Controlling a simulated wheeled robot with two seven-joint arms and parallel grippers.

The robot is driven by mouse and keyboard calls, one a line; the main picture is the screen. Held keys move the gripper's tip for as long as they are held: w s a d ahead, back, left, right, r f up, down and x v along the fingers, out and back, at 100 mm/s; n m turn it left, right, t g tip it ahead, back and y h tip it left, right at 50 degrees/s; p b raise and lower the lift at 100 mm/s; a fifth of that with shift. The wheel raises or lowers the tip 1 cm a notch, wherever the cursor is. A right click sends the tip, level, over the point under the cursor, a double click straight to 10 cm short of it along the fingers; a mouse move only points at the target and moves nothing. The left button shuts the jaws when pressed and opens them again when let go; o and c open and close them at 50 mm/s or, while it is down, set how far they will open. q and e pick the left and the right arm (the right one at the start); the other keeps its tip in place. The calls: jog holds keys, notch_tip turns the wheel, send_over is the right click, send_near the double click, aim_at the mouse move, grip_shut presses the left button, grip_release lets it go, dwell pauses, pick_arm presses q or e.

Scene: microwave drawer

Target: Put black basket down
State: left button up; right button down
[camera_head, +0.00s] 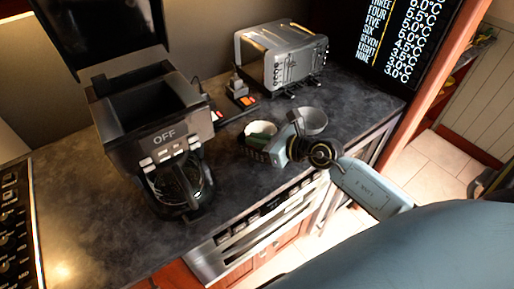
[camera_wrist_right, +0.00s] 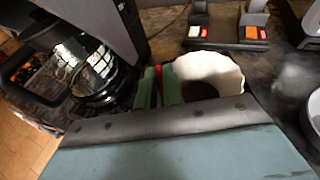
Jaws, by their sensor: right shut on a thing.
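My right gripper (camera_head: 280,148) comes in from the right, over the counter near its front edge. It is shut on the black basket (camera_head: 256,142), which is partly hidden by the fingers. A white fluted filter (camera_head: 262,128) shows at the top of the basket; it also shows in the right wrist view (camera_wrist_right: 212,72), with a dark middle. Green and red parts (camera_wrist_right: 160,86) show beside the filter there. The basket is low over the dark counter; I cannot tell whether it touches. My left gripper is not in view.
A coffee maker (camera_head: 167,130) marked OFF, with a glass carafe (camera_head: 178,185), stands left of the basket. A grey bowl (camera_head: 313,121) is close on the right. A toaster (camera_head: 285,55) and a small block with coloured switches (camera_head: 241,96) stand behind. Bare counter (camera_head: 225,180) lies between.

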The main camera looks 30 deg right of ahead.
aim_at(257, 150)
notch_tip(257, 150, down, 2)
jog(key=shift+f+b, duration=0.25)
jog(key=shift+b, duration=0.15)
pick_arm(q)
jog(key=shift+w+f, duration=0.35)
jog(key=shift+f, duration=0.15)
pick_arm(e)
jog(key=shift+f, duration=0.1)
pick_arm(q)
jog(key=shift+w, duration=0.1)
pick_arm(e)
jog(key=shift+f, duration=0.15)
jog(key=c, duration=1.5)
grip_release()
jog(key=shift+c, duration=0.2)
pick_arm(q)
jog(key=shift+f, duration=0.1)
